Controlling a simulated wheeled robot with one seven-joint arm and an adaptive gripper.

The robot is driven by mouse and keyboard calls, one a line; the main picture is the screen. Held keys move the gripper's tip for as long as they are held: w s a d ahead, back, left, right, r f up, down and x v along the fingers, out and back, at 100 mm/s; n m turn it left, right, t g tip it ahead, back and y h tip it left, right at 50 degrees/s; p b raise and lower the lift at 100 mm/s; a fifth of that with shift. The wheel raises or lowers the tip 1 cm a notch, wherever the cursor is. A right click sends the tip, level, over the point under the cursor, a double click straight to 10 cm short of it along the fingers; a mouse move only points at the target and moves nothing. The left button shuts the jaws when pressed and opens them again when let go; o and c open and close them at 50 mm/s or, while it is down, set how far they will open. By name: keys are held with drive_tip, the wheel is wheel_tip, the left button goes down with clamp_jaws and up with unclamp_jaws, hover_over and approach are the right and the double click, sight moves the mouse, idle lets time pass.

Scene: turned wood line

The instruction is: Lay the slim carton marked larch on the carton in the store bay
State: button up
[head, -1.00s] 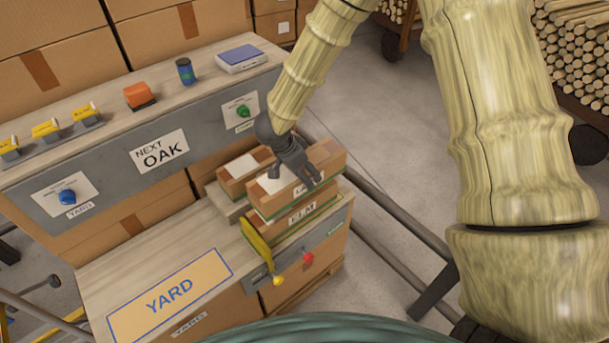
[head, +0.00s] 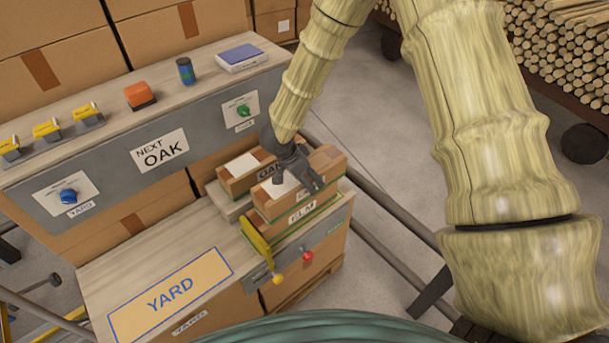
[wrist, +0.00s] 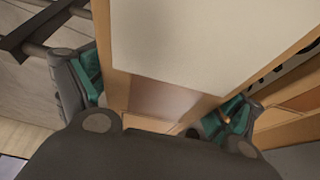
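The slim carton (head: 331,170), brown with a white paper on top, is between the fingers of my gripper (head: 298,185). My fingers cover most of its front label, so I cannot read the name. In the wrist view the carton (wrist: 165,100) fills the space between my teal-padded fingers, one at each side. It lies flat over the carton marked ELM (head: 302,213) in the bay at the right end of the bench. The two look stacked and lined up; I cannot tell whether they touch.
A carton marked OAK (head: 240,176) stands close behind on the left. A yellow lever (head: 256,240) and a red knob (head: 308,256) are at the bay's front. The YARD panel (head: 170,297) is clear. A grey sign board (head: 160,150) with NEXT OAK rises behind.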

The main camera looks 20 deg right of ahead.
drive_tip(key=shift+r, duration=0.1)
idle(0.3)
drive_tip(key=v, duration=1.2)
